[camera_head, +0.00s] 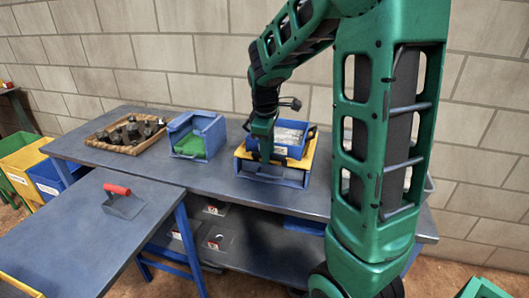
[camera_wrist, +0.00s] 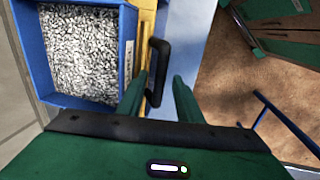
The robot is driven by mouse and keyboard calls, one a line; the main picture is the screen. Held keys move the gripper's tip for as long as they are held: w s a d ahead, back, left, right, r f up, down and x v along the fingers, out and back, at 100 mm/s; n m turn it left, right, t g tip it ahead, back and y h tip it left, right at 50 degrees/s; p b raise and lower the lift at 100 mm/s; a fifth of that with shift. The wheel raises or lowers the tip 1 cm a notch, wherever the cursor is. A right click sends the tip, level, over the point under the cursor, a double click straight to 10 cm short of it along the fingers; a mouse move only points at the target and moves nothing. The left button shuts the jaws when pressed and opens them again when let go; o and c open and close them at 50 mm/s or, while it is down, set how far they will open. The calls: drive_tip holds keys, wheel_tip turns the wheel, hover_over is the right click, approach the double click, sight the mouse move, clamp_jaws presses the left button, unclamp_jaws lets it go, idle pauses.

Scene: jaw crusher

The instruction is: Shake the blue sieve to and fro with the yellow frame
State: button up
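The blue sieve (camera_head: 294,150) holds pale gravel and sits in the yellow frame (camera_head: 311,152) on a blue stand on the back bench. In the wrist view, the sieve (camera_wrist: 129,40) is at the left, with the yellow frame (camera_wrist: 148,15) along its side. A black handle (camera_wrist: 157,72) is fixed at the frame's outer side. My gripper (camera_wrist: 160,80) is open, with its green fingers on either side of the handle and gaps showing between. In the head view, my gripper (camera_head: 265,155) is at the sieve's front left and partly covers the stand.
On the bench (camera_head: 222,172), a blue bin (camera_head: 213,136) with green inside and a wooden tray (camera_head: 100,139) of dark lumps stand left. A red-handled tool (camera_head: 121,200) lies on the front table (camera_head: 60,240). The bench stretch between bin and stand is clear.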

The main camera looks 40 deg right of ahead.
clamp_jaws()
drive_tip(key=shift+w+d, duration=0.9)
drive_tip(key=shift+d, duration=0.25)
unclamp_jaws()
wheel_tip(320, 180, up, 11)
drive_tip(key=s+a, duration=0.1)
drive_tip(key=shift+a+f, duration=0.2)
drive_tip(key=shift+a, duration=0.15)
drive_tip(key=shift+s, duration=0.2)
